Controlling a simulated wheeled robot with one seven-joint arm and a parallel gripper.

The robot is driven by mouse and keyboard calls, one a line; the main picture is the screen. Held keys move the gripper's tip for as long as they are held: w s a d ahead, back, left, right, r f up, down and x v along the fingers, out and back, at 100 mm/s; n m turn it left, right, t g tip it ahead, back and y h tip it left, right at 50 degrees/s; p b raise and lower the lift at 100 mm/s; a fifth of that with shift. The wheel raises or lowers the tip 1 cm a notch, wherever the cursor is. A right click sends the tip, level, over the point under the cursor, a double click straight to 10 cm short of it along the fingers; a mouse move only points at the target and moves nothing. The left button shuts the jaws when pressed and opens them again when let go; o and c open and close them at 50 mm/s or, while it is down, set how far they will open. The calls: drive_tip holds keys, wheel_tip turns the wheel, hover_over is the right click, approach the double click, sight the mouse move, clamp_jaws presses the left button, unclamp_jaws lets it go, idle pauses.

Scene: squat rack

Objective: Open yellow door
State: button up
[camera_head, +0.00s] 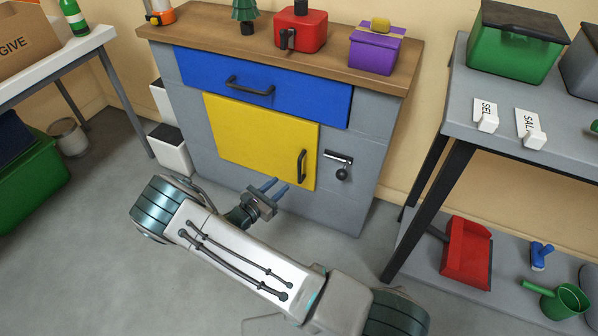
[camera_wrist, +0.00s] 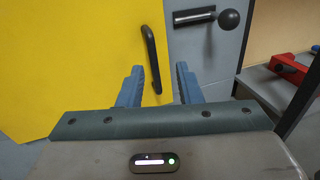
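The yellow door (camera_head: 262,138) is shut flush in the front of a grey cabinet, below a blue drawer (camera_head: 262,86). Its black vertical handle (camera_head: 301,167) is near its right edge. In the wrist view the yellow door (camera_wrist: 75,60) fills the left side, and the handle (camera_wrist: 151,60) stands ahead, its lower end between the fingers in the picture. My gripper (camera_head: 277,187) is in front of the door's lower part, left of the handle in the head view. In the wrist view my gripper (camera_wrist: 158,88) has its blue fingers apart, with nothing visibly grasped.
A black lever with a round knob (camera_head: 341,168) is on the cabinet right of the door. A grey table (camera_head: 455,100) stands to the right, with a red dustpan (camera_head: 467,252) on its lower shelf. Another table (camera_head: 60,72) is left. Floor in front is clear.

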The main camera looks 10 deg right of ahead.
sight(299, 165)
drive_tip(key=shift+n+t, duration=0.6)
drive_tip(key=b+x, duration=0.1)
drive_tip(key=x, duration=0.3)
drive_tip(key=f+b+x, duration=0.1)
drive_tip(key=x, duration=0.4)
drive_tip(key=f+b+x, duration=0.1)
drive_tip(key=x, duration=0.3)
drive_tip(key=shift+w+a, duration=0.25)
drive_tip(key=shift+w, duration=0.25)
clamp_jaws()
